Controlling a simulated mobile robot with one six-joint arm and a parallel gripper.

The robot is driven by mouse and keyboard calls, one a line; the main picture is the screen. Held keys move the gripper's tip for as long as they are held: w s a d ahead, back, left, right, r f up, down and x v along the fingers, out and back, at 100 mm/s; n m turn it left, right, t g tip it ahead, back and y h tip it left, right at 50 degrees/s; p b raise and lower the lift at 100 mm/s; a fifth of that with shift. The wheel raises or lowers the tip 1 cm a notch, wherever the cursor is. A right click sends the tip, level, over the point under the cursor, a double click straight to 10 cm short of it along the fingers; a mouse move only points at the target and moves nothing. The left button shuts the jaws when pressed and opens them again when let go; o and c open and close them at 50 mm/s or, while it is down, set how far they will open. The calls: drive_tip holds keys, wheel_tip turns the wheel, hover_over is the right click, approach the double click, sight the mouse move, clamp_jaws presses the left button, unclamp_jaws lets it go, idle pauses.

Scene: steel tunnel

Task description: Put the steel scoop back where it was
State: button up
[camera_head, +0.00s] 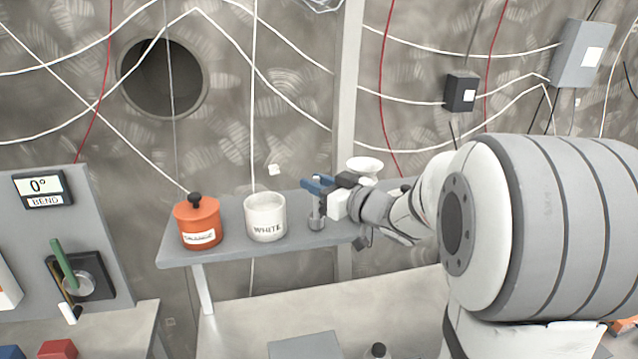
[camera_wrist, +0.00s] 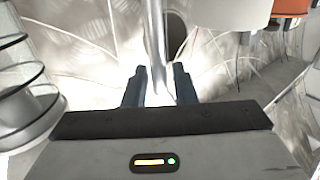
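The steel scoop (camera_head: 317,221) is upright at the shelf, right of the white pot, its small round cup low and its handle going up to my gripper. I cannot tell whether the cup touches the shelf or is just above it. My gripper (camera_head: 318,186) reaches in from the right with its blue fingers at the handle. In the wrist view, the bright handle (camera_wrist: 157,45) runs between the two dark blue fingers of my gripper (camera_wrist: 160,88) and seems to fill the gap, so it looks shut on the handle.
On the grey shelf (camera_head: 215,252) stand a white pot (camera_head: 265,220) marked WHITE and an orange lidded pot (camera_head: 197,225). A white dish (camera_head: 364,166) is behind my gripper. A grey panel (camera_head: 100,215) with a green lever stands at left. Cables cross the wall.

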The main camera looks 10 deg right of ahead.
drive_tip(key=shift+o, duration=0.7)
drive_tip(key=shift+r, duration=0.25)
drive_tip(key=b+v, duration=0.2)
drive_tip(key=v, duration=1)
drive_tip(key=s+d+f+m+g+h, duration=0.2)
drive_tip(key=d+f+m+h, duration=0.35)
drive_tip(key=h, duration=0.75)
drive_tip(key=s+a+f+g+y, duration=0.1)
drive_tip(key=s+a+f+g, duration=0.4)
drive_tip(key=s, duration=0.3)
drive_tip(key=s+a+f+m+g+y, duration=0.1)
drive_tip(key=s+a+f+g+y, duration=0.1)
drive_tip(key=s+a+f+g, duration=0.2)
drive_tip(key=s+a+f, duration=0.1)
drive_tip(key=s+a, duration=0.2)
drive_tip(key=s, duration=0.1)
drive_tip(key=shift+s+g, duration=0.4)
